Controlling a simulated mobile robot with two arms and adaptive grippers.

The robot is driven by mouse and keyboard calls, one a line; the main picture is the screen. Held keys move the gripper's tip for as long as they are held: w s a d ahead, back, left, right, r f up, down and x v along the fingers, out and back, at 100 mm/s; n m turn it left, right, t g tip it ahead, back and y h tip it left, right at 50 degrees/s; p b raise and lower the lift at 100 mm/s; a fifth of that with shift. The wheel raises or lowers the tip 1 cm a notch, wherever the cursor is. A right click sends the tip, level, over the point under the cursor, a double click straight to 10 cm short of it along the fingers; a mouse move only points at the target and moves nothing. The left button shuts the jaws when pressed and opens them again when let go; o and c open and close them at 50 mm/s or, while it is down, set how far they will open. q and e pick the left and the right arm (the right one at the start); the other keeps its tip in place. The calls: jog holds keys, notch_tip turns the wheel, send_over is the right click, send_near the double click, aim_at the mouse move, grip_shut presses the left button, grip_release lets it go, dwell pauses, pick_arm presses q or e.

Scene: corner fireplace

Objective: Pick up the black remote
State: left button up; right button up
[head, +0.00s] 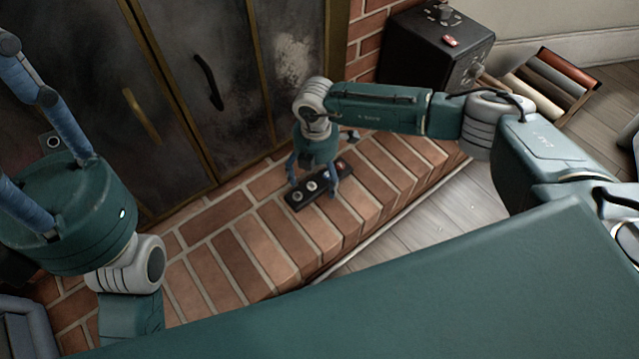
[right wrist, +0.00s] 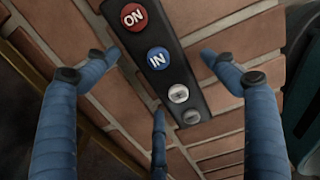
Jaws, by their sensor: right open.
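The black remote (head: 299,199) lies flat on the brick hearth in the head view. In the right wrist view the black remote (right wrist: 174,76) shows a red ON button, a blue IN button and two grey buttons. My right gripper (head: 316,183) is directly over it, pointing down, with fingers spread. In the right wrist view, the right gripper's fingers (right wrist: 160,75) stand on both sides of the remote, with a third finger near its lower end. Whether they touch it is unclear. My left gripper (head: 25,125) is at the left, away from the remote, fingers spread and partly cut off.
The brick hearth (head: 215,222) is mostly bare around the remote. Dark metal fireplace doors (head: 165,100) with handles stand behind it. A black box (head: 425,50) with a small red item (head: 449,41) on top is at the back right, beside a rack of rolls (head: 550,80).

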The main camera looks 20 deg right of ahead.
jog(key=c, duration=1.4)
jog(key=shift+o, duration=0.2)
jog(key=shift+r, duration=0.1)
